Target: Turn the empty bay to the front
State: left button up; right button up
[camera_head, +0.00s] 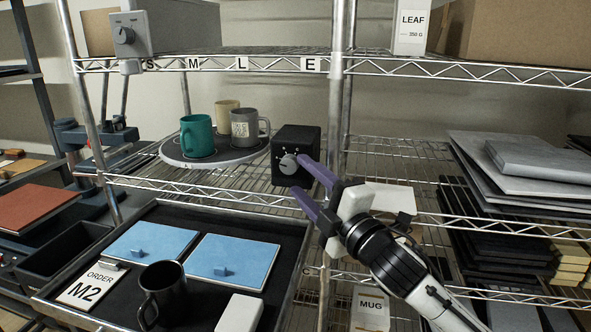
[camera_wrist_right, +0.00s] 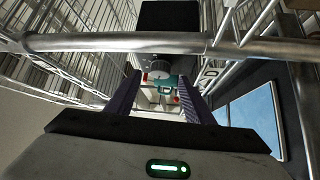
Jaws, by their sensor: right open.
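A round grey turntable (camera_head: 222,158) on the middle shelf carries a teal mug (camera_head: 197,136) at front left, a cream mug (camera_head: 222,106) at the back and a grey mug (camera_head: 243,128) at right. Its bare part faces the front right. Beside it stands a black box (camera_head: 295,138) with a grey dial (camera_head: 287,164) on its front. My right gripper (camera_head: 298,174) is open and empty, its purple fingers at the dial; contact is unclear. The right wrist view shows the open fingers (camera_wrist_right: 160,77) too. My left gripper is not in view.
Below, a black tray (camera_head: 135,212) holds two blue panels (camera_head: 232,260), a black mug (camera_head: 162,292) and an M2 order card (camera_head: 92,286). A metal shelf post (camera_head: 337,80) rises close to my right gripper. Grey boards (camera_head: 535,160) lie stacked at right.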

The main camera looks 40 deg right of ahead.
aim_at(291, 168)
jog(key=w, duration=0.3)
jog(key=shift+w+d+r, duration=0.1)
jog(key=shift+d+r, duration=0.05)
jog(key=shift+r, duration=0.1)
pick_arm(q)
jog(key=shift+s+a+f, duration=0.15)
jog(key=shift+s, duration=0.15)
pick_arm(e)
jog(key=shift+w, duration=0.25)
